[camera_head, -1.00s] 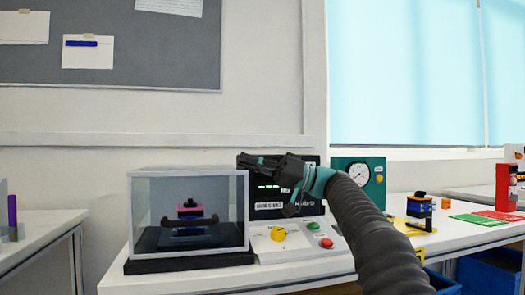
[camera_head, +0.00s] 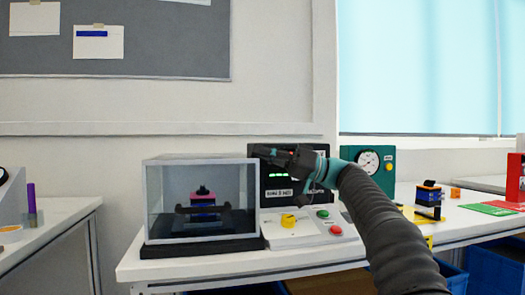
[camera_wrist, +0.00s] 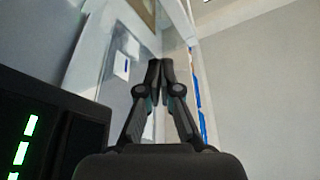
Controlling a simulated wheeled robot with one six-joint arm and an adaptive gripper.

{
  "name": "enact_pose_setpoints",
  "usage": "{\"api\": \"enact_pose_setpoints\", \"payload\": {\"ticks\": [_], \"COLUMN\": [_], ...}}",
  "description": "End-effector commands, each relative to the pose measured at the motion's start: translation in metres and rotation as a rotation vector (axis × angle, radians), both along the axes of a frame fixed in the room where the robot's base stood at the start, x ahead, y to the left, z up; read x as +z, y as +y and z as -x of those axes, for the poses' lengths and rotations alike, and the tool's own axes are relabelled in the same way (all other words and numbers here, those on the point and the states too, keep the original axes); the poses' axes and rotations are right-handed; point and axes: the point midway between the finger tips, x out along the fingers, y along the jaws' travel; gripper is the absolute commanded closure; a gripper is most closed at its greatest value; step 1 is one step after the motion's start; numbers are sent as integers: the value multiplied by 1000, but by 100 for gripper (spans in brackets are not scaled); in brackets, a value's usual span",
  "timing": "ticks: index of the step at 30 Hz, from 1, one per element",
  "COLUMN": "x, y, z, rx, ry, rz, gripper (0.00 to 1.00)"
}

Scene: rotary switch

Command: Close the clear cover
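The clear cover (camera_head: 168,190) is a see-through box with grey edges, sitting down on a black base (camera_head: 200,246) on the white table. A dark handle (camera_head: 203,209) shows across its front. Inside it stands a pink, blue and black device (camera_head: 203,196). My gripper (camera_head: 258,151) is at the cover's upper right corner in the head view, pointing left, in front of the dark display panel; whether it touches the cover I cannot tell. In the wrist view my gripper (camera_wrist: 160,68) has its fingertips together with nothing visible between them.
A dark panel (camera_head: 270,194) with green digits stands right of the cover. Before it is a control box with a yellow knob (camera_head: 288,220), a green button (camera_head: 323,214) and a red button (camera_head: 335,230). A green gauge box (camera_head: 381,178) stands farther right.

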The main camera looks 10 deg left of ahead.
Motion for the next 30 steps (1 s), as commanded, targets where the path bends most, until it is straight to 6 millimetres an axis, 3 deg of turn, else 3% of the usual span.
{"api": "enact_pose_setpoints", "payload": {"ticks": [6, 9, 18, 25, 30], "x": [45, 30, 13, 8, 9], "y": [-1, -21, -70, -86, -81], "z": [1, -9, -28, -34, -27], "rx": [-5, -9, -9, -9, -46], "ry": [-4, -2, -6, -6, 50], "rz": [-10, -11, -13, -11, 65], "gripper": [100, 100, 100, 100, 100]}}
